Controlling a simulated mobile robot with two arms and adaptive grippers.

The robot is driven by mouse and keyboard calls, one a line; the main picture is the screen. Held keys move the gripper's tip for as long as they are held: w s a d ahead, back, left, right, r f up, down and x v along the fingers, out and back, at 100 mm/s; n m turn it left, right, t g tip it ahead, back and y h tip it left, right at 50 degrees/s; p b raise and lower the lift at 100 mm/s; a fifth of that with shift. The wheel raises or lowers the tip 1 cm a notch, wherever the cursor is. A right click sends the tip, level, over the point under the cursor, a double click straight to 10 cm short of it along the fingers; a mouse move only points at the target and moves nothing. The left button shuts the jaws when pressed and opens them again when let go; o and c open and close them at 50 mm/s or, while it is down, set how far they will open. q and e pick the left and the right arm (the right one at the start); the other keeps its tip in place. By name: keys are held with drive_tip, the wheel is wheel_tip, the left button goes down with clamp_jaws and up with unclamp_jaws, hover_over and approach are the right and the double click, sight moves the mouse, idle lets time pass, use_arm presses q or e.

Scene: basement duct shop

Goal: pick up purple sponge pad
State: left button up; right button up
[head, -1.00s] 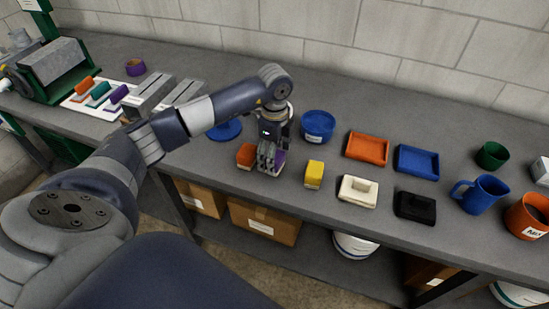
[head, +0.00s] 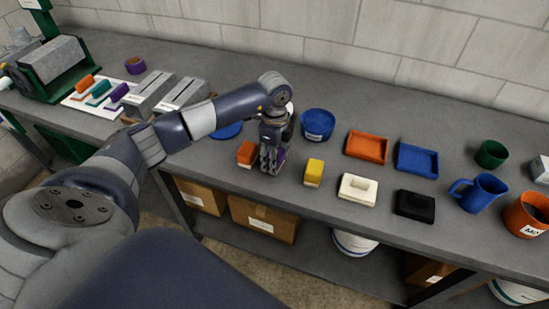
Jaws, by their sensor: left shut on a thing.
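The purple sponge pad (head: 282,156) is at the front part of the grey workbench, mostly hidden behind my left gripper (head: 270,165). The gripper points down and its fingers are shut on the pad. Only a purple edge shows to the right of the fingers. I cannot tell whether the pad is touching the bench top. An orange sponge pad (head: 246,152) stands just left of the fingers, and a yellow one (head: 314,171) stands to the right. My right gripper is not in view.
Behind are a blue tub (head: 318,124) and a blue lid (head: 227,130). To the right are an orange tray (head: 367,147), a blue tray (head: 417,160), a cream block (head: 358,188), a black block (head: 415,204) and a blue jug (head: 479,193).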

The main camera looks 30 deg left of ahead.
use_arm(q)
drive_tip(key=shift+r+b, duration=0.3)
drive_tip(key=shift+r, duration=0.2)
wheel_tip(320, 180, up, 2)
drive_tip(key=shift+r+b, duration=0.25)
drive_tip(key=shift+b, duration=0.5)
drive_tip(key=s+d+r+b, duration=0.1)
drive_tip(key=s+d+b, duration=0.2)
drive_tip(key=s+d, duration=0.6)
drive_tip(key=s, duration=0.3)
drive_tip(key=shift+s+d+r, duration=0.25)
drive_tip(key=shift+s+d, duration=0.15)
